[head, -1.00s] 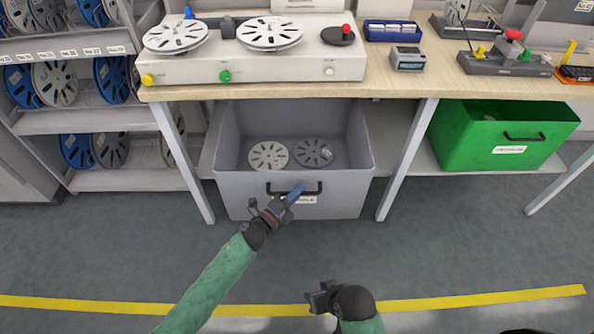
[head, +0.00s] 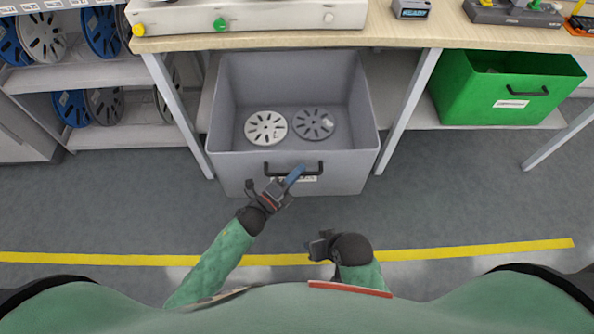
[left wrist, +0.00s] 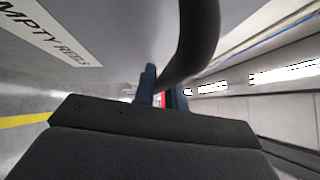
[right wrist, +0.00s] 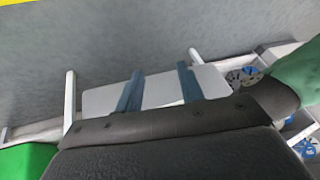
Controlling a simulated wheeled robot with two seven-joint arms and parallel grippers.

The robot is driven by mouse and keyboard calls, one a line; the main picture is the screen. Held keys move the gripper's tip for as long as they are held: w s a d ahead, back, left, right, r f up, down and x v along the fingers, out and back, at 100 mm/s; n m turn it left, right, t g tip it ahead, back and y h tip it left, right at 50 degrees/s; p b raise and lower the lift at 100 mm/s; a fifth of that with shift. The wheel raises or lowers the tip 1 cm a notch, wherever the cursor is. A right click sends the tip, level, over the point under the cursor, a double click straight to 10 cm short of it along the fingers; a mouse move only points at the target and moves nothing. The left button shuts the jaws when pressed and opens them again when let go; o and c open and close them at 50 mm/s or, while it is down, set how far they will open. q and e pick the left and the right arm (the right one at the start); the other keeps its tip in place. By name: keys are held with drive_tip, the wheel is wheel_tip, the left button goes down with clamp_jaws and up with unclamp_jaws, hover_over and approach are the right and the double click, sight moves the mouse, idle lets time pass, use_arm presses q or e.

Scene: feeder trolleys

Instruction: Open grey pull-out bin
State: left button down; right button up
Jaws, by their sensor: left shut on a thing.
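The grey pull-out bin (head: 232,172) stands out from under the bench with its top open. A pale reel (head: 265,128) and a darker grey reel (head: 314,124) lie inside. Its dark handle (head: 312,167) is on the front wall, above a partly covered label. My left gripper (head: 292,178) is shut on the handle. In the left wrist view the handle (left wrist: 197,45) passes at the blue fingers (left wrist: 160,92), and the label (left wrist: 42,32) reads "EMPTY REELS". My right gripper (head: 318,246) is low in front of the bin; its fingers (right wrist: 160,88) are apart and empty.
The bench (head: 400,40) is above the bin, with legs on both sides. A green bin (head: 480,107) is at right under it. A reel shelf (head: 110,142) stands at left. The grey floor between bin and yellow line (head: 480,249) is clear.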

use_arm(q)
drive_tip(key=c, duration=1.5)
unclamp_jaws()
drive_tip(key=shift+o, duration=0.2)
drive_tip(key=shift+a, duration=0.1)
